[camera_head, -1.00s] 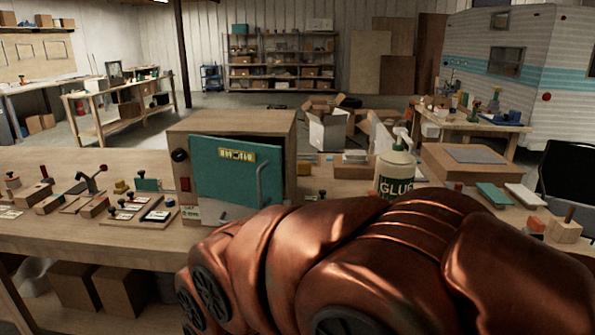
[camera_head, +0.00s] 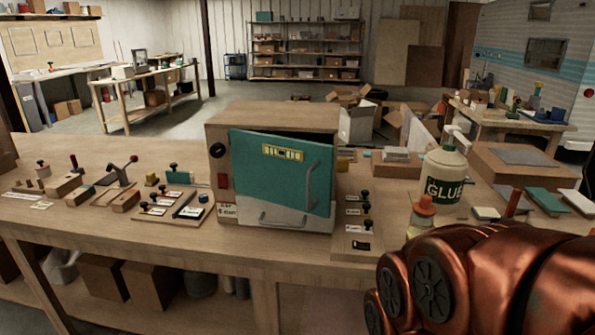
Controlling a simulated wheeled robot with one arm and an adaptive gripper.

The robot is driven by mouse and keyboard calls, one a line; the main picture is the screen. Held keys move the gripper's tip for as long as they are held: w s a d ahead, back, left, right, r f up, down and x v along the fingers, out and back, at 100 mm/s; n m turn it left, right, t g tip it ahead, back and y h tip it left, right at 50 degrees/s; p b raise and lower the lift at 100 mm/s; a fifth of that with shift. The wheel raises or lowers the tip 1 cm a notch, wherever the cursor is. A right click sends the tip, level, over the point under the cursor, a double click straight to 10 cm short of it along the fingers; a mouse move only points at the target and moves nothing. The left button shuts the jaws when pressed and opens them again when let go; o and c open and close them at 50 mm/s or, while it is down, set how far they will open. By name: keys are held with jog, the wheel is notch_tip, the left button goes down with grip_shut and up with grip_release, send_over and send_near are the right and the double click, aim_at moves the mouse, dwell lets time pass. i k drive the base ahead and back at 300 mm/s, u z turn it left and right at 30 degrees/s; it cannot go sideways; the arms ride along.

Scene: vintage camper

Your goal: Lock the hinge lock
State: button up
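No part is clearly recognisable as the hinge lock. A small board (camera_head: 350,240) with several black-knobbed fittings lies just right of the teal-doored box (camera_head: 285,175). Another board (camera_head: 163,217) with black knobs and white labels lies left of the box. The fittings are too small to tell which one is the hinge lock or how it is set. The teal door stands slightly askew on the wooden box and has a grey handle. My copper arm fills the lower right; my gripper is not in view.
A glue bottle (camera_head: 447,175) and an orange-capped bottle (camera_head: 422,213) stand on the workbench (camera_head: 110,225) near my arm. A fitting with a red-knobbed lever (camera_head: 125,172) and wooden blocks lie at the left. The bench's front left strip is clear.

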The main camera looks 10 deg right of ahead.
aim_at(222, 177)
jog(key=u, duration=0.65)
jog(key=i, duration=0.45)
jog(key=u, duration=1.6)
